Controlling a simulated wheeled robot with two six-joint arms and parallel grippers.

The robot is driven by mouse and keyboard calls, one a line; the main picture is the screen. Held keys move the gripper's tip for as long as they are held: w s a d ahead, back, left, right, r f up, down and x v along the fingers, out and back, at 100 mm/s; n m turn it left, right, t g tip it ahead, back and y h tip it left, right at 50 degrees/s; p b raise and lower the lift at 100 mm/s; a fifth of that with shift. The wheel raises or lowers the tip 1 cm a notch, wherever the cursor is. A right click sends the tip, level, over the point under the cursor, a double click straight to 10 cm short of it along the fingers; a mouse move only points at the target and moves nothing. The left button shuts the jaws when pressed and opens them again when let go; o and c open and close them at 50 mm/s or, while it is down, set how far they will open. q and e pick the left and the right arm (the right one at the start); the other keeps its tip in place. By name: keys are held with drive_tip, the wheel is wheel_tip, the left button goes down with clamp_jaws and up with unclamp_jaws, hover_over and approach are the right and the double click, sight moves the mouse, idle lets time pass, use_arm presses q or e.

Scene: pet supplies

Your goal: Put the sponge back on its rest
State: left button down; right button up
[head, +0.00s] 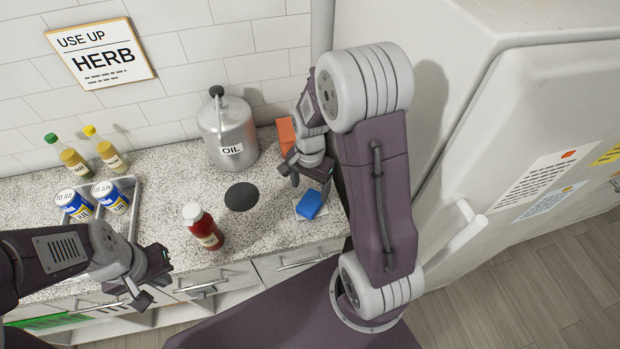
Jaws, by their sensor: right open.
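The blue sponge (309,204) lies on the counter near its front right, over a pale flat piece (322,189) that looks like its rest. The sponge covers part of that piece, and I cannot tell how squarely it sits. My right gripper (308,182) is open just behind and above the sponge, its fingers pointing down. I see no finger closed on the sponge. My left gripper (155,277) is open and empty in front of the counter's edge at the lower left.
A red bottle (204,228) stands left of a dark round mat (241,197). The oil can (228,134) stands behind. An orange block (286,135) is partly hidden by my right arm. Cans (110,196) in a rack and bottles are left. The fridge (520,150) bounds the right.

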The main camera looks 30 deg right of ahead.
sight(310, 201)
wheel_tip(310, 201, up, 5)
drive_tip(key=s+a+f+n+t, duration=0.1)
drive_tip(key=s+a+n, duration=0.3)
drive_tip(key=s+n, duration=0.4)
drive_tip(key=n, duration=0.3)
drive_tip(key=shift+s+a+f+n, duration=0.2)
drive_tip(key=shift+a+f+n, duration=0.1)
drive_tip(key=shift+a, duration=0.1)
idle(0.4)
